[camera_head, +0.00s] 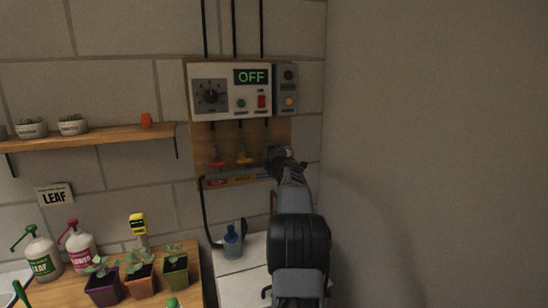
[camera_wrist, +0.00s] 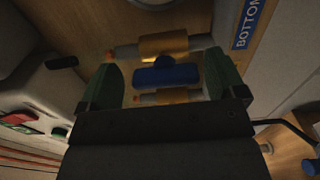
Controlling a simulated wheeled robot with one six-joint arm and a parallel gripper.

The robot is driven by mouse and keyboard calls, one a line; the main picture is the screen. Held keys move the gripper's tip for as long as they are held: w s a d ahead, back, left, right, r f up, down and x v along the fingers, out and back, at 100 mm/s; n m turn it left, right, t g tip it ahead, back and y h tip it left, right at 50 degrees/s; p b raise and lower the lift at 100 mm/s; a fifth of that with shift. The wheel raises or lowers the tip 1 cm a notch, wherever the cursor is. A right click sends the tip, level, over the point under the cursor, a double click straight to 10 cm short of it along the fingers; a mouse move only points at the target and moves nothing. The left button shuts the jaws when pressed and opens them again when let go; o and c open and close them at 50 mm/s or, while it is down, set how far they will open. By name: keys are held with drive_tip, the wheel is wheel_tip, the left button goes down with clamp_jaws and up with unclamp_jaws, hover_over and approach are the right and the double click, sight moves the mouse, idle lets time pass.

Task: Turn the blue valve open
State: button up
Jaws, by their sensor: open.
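The blue valve handle (camera_wrist: 168,76) shows in the wrist view as a short bar with a round knob at its middle. It lies roughly parallel to the brass valve body (camera_wrist: 170,46) just above it in the picture. My gripper (camera_wrist: 163,68) is open, with one green finger on each side of the handle and a visible gap at both ends. In the head view my gripper (camera_head: 284,158) is at the right of the valve board (camera_head: 202,139) and hides the blue valve. A red valve handle (camera_head: 217,163) and a yellow one (camera_head: 243,160) are to its left.
A control box (camera_head: 212,96) reading OFF hangs above the valves. A blue BOTTOM label (camera_wrist: 246,22) is beside the valve. A blue bottle (camera_head: 232,240) stands below, with several potted seedlings to its left. A bare wall (camera_head: 430,150) closes the right side.

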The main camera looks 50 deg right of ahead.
drive_tip(key=shift+f, duration=0.1)
drive_tip(key=b+v, duration=0.3)
drive_tip(key=v, duration=1.1)
idle(0.3)
